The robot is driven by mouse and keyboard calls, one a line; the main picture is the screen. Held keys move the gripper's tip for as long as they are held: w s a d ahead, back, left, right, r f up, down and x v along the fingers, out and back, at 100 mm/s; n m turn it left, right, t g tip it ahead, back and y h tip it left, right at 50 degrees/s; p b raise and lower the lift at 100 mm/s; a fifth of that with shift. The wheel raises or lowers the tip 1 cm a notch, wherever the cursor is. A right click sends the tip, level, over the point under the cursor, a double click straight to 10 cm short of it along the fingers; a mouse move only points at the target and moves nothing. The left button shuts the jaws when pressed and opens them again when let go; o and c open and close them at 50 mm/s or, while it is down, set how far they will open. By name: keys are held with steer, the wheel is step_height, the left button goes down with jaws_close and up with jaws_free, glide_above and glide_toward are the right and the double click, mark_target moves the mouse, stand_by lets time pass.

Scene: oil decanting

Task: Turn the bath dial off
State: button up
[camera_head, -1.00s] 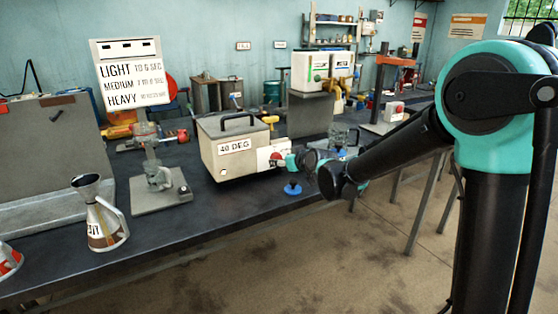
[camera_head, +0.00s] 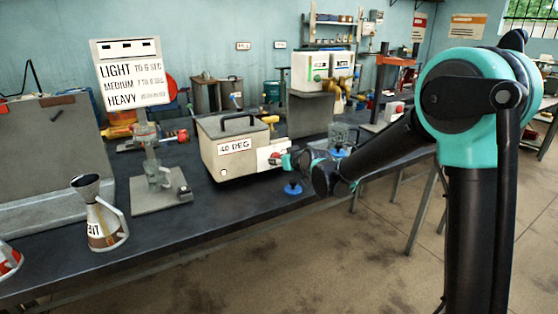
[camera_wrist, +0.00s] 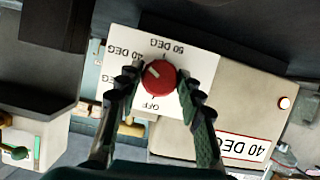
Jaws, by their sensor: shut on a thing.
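The bath is a beige box (camera_head: 212,163) with a "40 DEG" label and a handle on its lid, standing on the dark bench. Its red round dial (camera_wrist: 160,80) sits on a white plate (camera_wrist: 195,62) marked 40 DEG, 50 DEG and OFF, upside down in the wrist view. The pale mark on the dial points up-left, toward the 40 DEG side and away from OFF. My gripper (camera_wrist: 159,83) is shut on the dial, one finger on each side. In the head view my gripper (camera_head: 288,160) reaches the bath's right side.
A blue-based item (camera_head: 293,188) stands on the bench just below my gripper. A glass jug (camera_head: 338,134) stands behind my wrist. A stand with a glass vessel (camera_head: 158,175) and a metal funnel-topped can (camera_head: 102,222) are at left. The front bench strip is clear.

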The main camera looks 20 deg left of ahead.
steer(key=shift+n, duration=0.3)
steer(key=shift+c, duration=0.4)
steer(key=shift+s+a+n+t+h, duration=0.15)
steer(key=shift+n+t+h, duration=0.55)
steer(key=shift+n, duration=0.3)
steer(key=n+t, duration=0.2)
steer(key=n, duration=0.1)
steer(key=shift+f+n+h, duration=0.15)
steer(key=shift+n+h, duration=0.25)
steer(key=n+t, duration=0.2)
steer(key=n, duration=0.2)
steer(key=shift+s+f, duration=0.1)
steer(key=shift+f, duration=0.05)
steer(key=shift+f+n+t+y, duration=0.15)
steer(key=shift+n+t, duration=0.4)
steer(key=shift+n, duration=0.6)
steer(key=shift+r+n+t+y, duration=0.15)
steer(key=shift+n+t, duration=0.4)
steer(key=shift+n, duration=0.6)
steer(key=shift+f, duration=0.1)
steer(key=o, duration=1.2)
steer(key=shift+c, duration=0.2)
steer(key=shift+s, duration=0.1)
